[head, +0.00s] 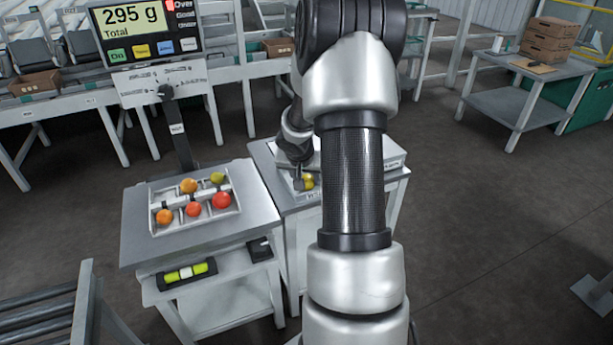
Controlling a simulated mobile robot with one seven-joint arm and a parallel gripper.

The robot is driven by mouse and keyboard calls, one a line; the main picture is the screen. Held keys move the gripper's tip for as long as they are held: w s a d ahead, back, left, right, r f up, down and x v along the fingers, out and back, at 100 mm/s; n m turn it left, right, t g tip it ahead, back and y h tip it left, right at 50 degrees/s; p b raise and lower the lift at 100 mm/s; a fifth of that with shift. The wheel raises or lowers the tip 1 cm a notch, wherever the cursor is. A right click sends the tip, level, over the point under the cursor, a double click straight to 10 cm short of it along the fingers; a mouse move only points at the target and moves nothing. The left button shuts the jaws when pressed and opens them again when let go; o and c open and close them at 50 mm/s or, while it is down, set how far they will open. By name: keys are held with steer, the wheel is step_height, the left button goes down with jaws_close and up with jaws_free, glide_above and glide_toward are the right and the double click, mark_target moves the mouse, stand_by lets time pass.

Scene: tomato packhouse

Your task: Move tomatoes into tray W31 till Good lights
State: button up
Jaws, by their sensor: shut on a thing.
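The pale tray (236,208) lies on the metal scale platform (140,247); no W31 marking can be read on it. It holds an orange tomato (188,186) and a yellow-green one (217,178) at the back. An orange one (163,217) and two red ones (193,209) (221,200) are at the front. The display (140,30) above reads 295 g Total, with a red lamp lit beside Over. My gripper (305,183) is right of the tray, above the neighbouring table, shut on a yellow-green tomato (309,183). My arm hides part of that table.
The neighbouring grey table (272,183) bears a pale, flat container (391,155), partly behind my arm. A bubble level (186,273) lies on the shelf below the platform. A roller conveyor (35,318) is at lower left. Open floor (480,240) lies to the right.

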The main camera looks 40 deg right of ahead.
steer(key=shift+f, duration=0.15)
steer(key=o, duration=0.8)
steer(key=shift+c, duration=1.3)
steer(key=shift+r+p, duration=2.7)
steer(key=shift+r, duration=0.8)
